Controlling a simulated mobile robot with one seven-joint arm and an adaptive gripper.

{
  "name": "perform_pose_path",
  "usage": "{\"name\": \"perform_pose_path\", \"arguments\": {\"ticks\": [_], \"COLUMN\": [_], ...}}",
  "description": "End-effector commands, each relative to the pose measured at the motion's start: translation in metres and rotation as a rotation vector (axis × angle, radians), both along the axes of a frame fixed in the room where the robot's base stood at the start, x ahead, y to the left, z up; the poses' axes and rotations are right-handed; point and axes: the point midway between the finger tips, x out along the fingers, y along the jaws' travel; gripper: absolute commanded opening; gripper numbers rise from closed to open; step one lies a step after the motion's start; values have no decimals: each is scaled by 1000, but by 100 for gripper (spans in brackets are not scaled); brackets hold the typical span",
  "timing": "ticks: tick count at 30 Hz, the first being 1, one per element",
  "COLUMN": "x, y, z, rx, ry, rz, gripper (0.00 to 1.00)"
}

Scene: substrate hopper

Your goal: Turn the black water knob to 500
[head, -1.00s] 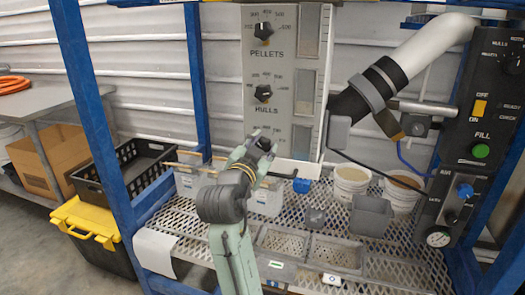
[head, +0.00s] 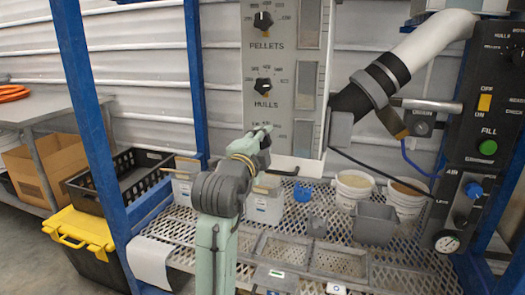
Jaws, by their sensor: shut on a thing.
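The grey control panel (head: 283,45) stands upright behind the rack. It has a black PELLETS knob (head: 263,20) at the top and a black HULLS knob (head: 263,86) below it. A third dial sits under HULLS; a few of its scale marks show. The black water knob there is hidden behind my gripper, and so is its label, so I cannot read its setting. My gripper (head: 263,131) is shut at the place of that knob, its fingers against the panel's lower part.
White buckets (head: 353,191), a grey scoop bin (head: 374,223) and a blue object (head: 302,192) stand on the mesh shelf (head: 400,254). A black-and-white pipe (head: 431,43) slants down at right, beside the FILL control box (head: 490,110). A blue post (head: 92,110) stands left.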

Motion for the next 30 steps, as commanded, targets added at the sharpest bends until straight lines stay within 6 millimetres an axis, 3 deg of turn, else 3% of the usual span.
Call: {"name": "perform_pose_path", "arguments": {"ticks": [15,30], "x": [0,0], "y": [0,-1], "z": [-3,-1], "rx": [387,502], "ry": [-123,-161], "rz": [0,-2], "gripper": [6,6]}}
